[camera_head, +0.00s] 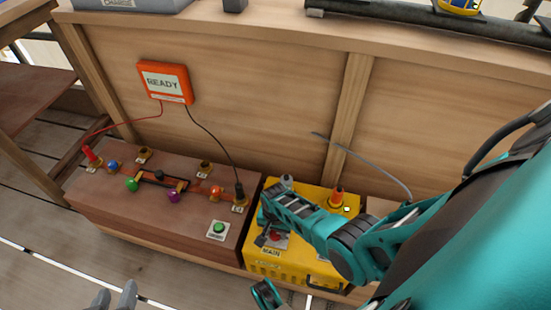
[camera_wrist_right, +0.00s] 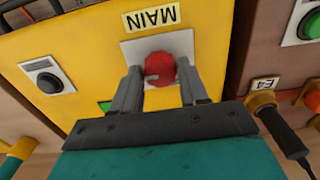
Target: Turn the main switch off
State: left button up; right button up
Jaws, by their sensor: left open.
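The main switch is a red knob (camera_wrist_right: 160,68) on a pale square plate, on the yellow box (camera_head: 262,270) by a MAIN label. In the head view the red knob (camera_head: 276,237) is partly hidden by my right gripper (camera_head: 268,238). In the right wrist view, the two fingers of my right gripper (camera_wrist_right: 160,80) lie close on both sides of the knob, which sits between their tips. My left gripper (camera_head: 114,298) shows only as two grey fingertips at the bottom edge of the head view, apart and empty, away from the yellow box.
A brown panel (camera_head: 150,219) with coloured plugs, sockets and a green button (camera_head: 218,228) stands left of the yellow box. An orange READY sign (camera_head: 164,83) hangs on the wooden wall, with cables running down. A black button (camera_wrist_right: 48,82) shows beside the switch.

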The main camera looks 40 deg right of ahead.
jog(key=c, duration=0.6)
pick_arm(q)
jog(key=shift+a+f, duration=0.15)
jog(key=shift+f, duration=0.05)
jog(key=shift+r, duration=0.1)
pick_arm(e)
jog(key=shift+n, duration=0.3)
jog(key=n, duration=0.2)
jog(key=shift+n+p, duration=0.3)
jog(key=shift+p, duration=0.1)
jog(key=n, duration=0.4)
jog(key=shift+p, duration=0.3)
jog(key=n, duration=0.5)
jog(key=shift+n, duration=0.4)
pick_arm(q)
jog(key=shift+s+a+r, duration=0.15)
jog(key=shift+a+r, duration=0.05)
jog(key=shift+r, duration=0.15)
pick_arm(e)
jog(key=shift+n, duration=2.5)
